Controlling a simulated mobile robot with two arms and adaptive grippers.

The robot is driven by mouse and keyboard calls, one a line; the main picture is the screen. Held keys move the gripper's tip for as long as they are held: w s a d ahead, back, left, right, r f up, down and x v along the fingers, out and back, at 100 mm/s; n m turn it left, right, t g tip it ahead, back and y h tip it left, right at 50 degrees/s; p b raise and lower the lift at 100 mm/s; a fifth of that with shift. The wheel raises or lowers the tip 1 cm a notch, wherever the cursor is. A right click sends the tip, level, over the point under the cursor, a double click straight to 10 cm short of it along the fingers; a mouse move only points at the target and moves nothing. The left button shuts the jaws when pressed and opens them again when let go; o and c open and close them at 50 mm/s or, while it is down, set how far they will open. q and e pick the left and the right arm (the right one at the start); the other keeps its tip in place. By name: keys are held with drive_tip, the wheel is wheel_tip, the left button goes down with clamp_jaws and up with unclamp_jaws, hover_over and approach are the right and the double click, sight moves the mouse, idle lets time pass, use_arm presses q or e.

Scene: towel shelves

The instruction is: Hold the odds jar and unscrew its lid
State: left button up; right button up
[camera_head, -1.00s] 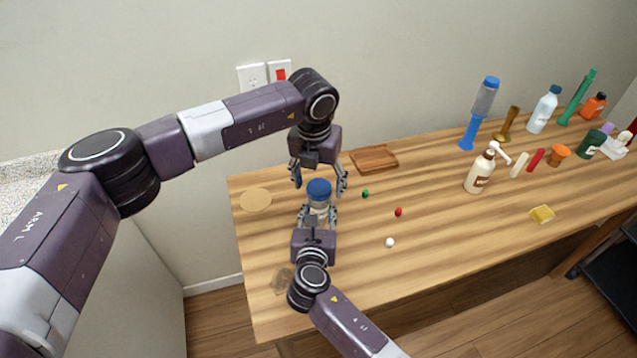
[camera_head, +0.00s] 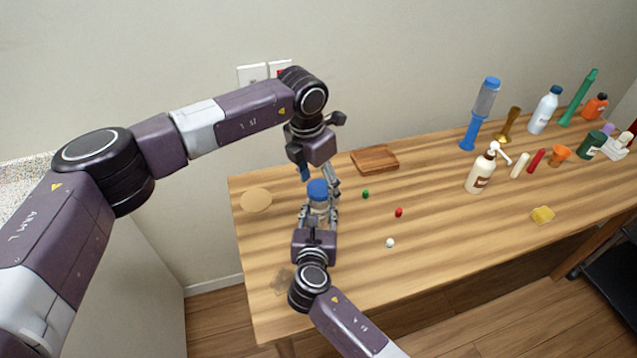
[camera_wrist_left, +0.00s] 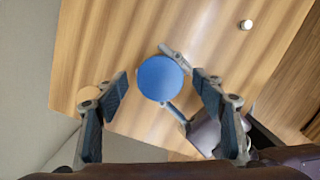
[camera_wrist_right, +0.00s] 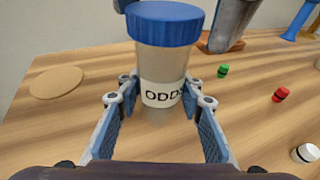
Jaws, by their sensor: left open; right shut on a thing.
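The odds jar (camera_head: 319,206) stands upright on the wooden table, and its label reads "ODDS" in the right wrist view (camera_wrist_right: 161,93). Its blue lid (camera_head: 317,189) is on top; it also shows in the left wrist view (camera_wrist_left: 160,78) and the right wrist view (camera_wrist_right: 165,20). My right gripper (camera_head: 319,217) is shut on the jar's body from the front. My left gripper (camera_head: 320,183) is open above the lid, its fingers pointing down. In the left wrist view the lid lies ahead, between the two fingers and apart from them.
Small green (camera_head: 365,194), red (camera_head: 399,212) and white (camera_head: 390,243) pieces lie right of the jar. A round tan mat (camera_head: 256,200) lies left, a wooden tray (camera_head: 375,159) behind. A pump bottle (camera_head: 480,174) and several other items stand farther right.

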use_arm(q)
drive_tip(key=m, duration=0.6)
drive_tip(key=shift+w+g, duration=0.1)
drive_tip(key=shift+g, duration=0.3)
drive_tip(key=c, duration=1.5)
drive_tip(key=n, duration=0.4)
drive_tip(key=shift+t, duration=0.3)
drive_tip(key=shift+c, duration=0.2)
drive_tip(key=shift+n, duration=1)
